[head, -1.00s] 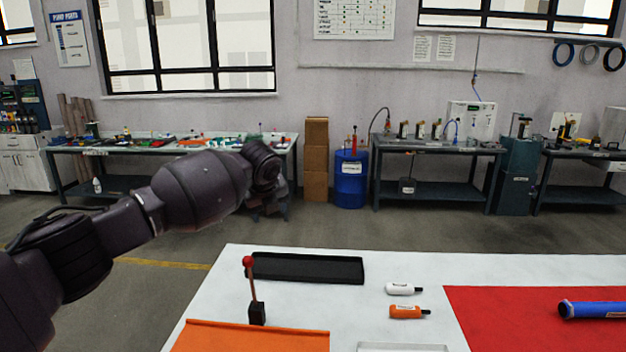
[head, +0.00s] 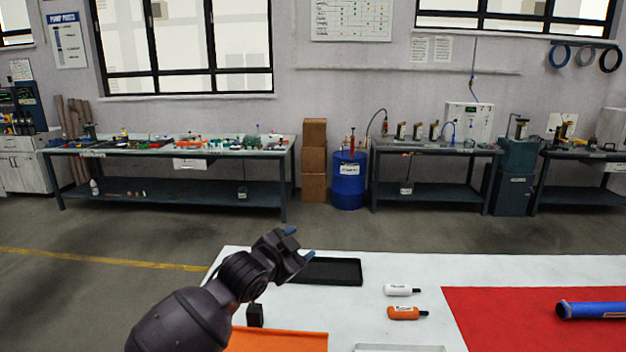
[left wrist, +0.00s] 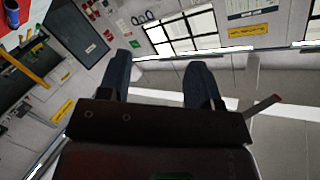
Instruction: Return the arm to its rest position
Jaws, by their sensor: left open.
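My left arm comes in from the bottom of the head view, and its gripper (head: 301,244) is over the left part of the white table (head: 520,270), near the black tray (head: 335,271). The gripper hides the tray's left end. In the left wrist view its two dark fingers (left wrist: 160,82) are apart, with nothing between them. The wrist camera looks out at walls and windows. My right gripper is in neither view.
On the white table are a white bottle (head: 398,289), an orange bottle (head: 404,313), an orange mat (head: 285,341), and a red mat (head: 500,320) with a blue tube (head: 590,310) on it. A dark block (head: 255,315) stands by my arm. Benches line the far wall.

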